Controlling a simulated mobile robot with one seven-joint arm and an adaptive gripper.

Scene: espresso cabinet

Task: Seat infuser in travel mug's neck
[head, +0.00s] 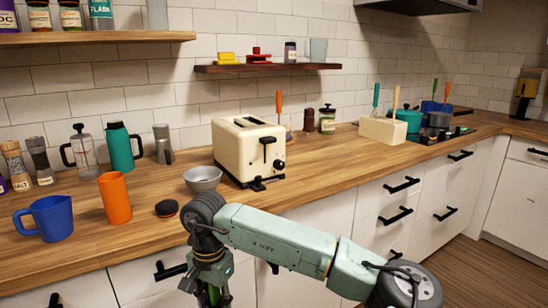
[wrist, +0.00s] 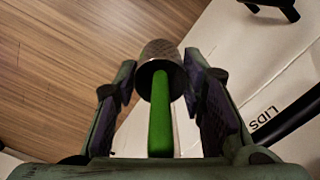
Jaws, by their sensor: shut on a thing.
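My gripper (wrist: 161,80) is shut on the infuser (wrist: 161,112), which has a green stem and a grey mesh metal head between the fingers. In the head view my gripper (head: 211,296) hangs below the counter's front edge, partly cut off by the bottom of the picture. A tall orange tumbler (head: 115,198), which looks like the travel mug, stands upright on the counter, up and left of my gripper and apart from it. The inside of its neck cannot be made out. A round black lid (head: 167,208) lies to its right.
A blue mug (head: 52,218) stands left of the tumbler, and a grey bowl (head: 202,178) and cream toaster (head: 250,150) stand to its right. A teal jug (head: 121,147) and French press (head: 82,152) stand behind it. A drawer front marked "LIDS" (wrist: 285,105) is close to my gripper.

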